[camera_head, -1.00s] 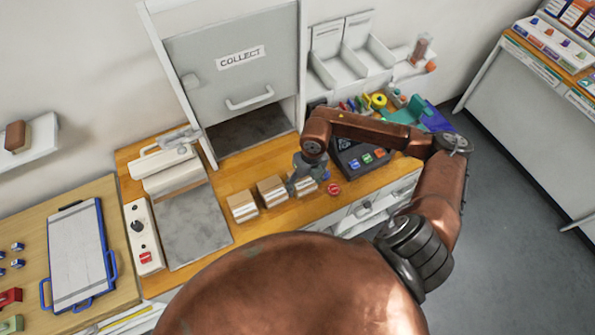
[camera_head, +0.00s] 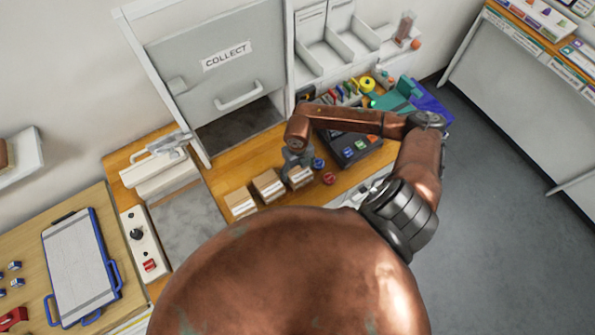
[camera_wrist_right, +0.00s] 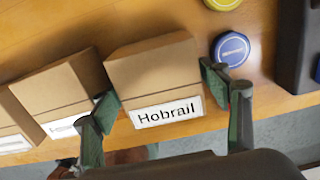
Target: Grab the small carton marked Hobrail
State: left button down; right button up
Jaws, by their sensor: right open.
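The small carton marked Hobrail (camera_wrist_right: 155,68) is a brown cardboard box with a white label on its front side. In the head view it is the rightmost carton (camera_head: 301,179) of a row of three on the wooden counter, partly hidden by my right gripper (camera_head: 297,159). In the right wrist view my right gripper (camera_wrist_right: 160,90) is open, with one finger on each side of the Hobrail carton. The left finger is in the gap beside the middle carton. I cannot tell whether either finger touches the Hobrail carton. My left gripper is not in view.
The middle carton (camera_wrist_right: 62,92) stands close to the left of the Hobrail carton. A blue round tin (camera_wrist_right: 231,48) is just right of it, with a yellow one (camera_wrist_right: 222,3) behind. A red tin (camera_head: 329,178) and a dark device (camera_head: 350,148) are to the right.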

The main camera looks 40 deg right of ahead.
jog(key=shift+f, duration=0.2)
jog(key=c, duration=0.9)
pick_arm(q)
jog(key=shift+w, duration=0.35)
pick_arm(e)
jog(key=shift+c, duration=0.5)
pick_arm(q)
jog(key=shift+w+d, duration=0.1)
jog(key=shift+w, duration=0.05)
pick_arm(e)
jog(key=shift+r, duration=0.1)
